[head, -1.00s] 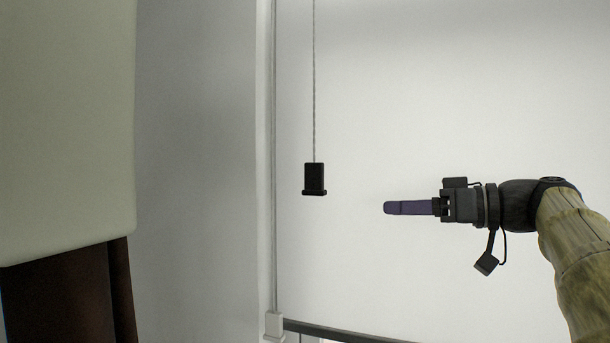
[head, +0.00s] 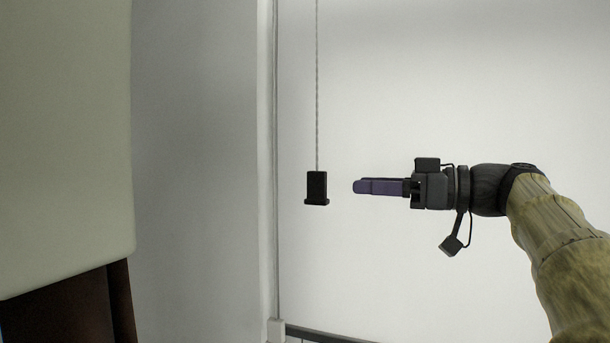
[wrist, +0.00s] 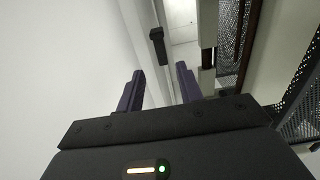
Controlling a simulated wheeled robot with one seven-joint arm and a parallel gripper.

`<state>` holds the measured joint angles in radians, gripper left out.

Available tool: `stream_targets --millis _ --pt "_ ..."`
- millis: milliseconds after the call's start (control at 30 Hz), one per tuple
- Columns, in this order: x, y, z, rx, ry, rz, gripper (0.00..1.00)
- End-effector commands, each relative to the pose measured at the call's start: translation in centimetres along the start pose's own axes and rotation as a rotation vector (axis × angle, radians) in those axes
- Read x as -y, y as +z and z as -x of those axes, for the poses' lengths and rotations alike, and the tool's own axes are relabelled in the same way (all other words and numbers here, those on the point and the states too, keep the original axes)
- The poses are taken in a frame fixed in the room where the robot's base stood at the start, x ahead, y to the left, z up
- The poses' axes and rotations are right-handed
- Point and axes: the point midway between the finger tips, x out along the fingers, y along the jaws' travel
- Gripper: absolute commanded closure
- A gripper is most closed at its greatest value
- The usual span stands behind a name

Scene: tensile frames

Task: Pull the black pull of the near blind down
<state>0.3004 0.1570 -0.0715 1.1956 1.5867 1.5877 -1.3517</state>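The black pull (head: 317,188) hangs upright on a thin cord (head: 317,80) in front of a pale blind in the head view. My gripper (head: 356,187) is just right of the pull at about its height, pointing left at it, with a gap between them. In the wrist view my gripper (wrist: 160,82) has its two purple fingers apart with nothing between them. The pull (wrist: 158,44) shows there ahead of the fingertips, roughly in line with the gap between them.
A pale wall (head: 195,180) stands left of the pull. A cream panel (head: 65,130) with a dark brown part below is at the far left. A dark rail (head: 320,334) runs along the bottom. In the wrist view, dark mesh (wrist: 229,35) stands at the right.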

Motion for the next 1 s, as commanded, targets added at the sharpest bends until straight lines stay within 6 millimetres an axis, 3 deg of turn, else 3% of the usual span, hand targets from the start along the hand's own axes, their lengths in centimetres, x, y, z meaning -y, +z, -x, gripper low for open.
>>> stream_targets --millis 533,700,1000 --pt "0.3 -0.4 -10.1 0.001 -0.011 -0.003 0.64" --pt "0.2 -0.2 -11.5 0.001 -0.006 -0.001 0.64" --pt "0.1 0.1 -11.8 0.001 -0.002 0.001 0.64"
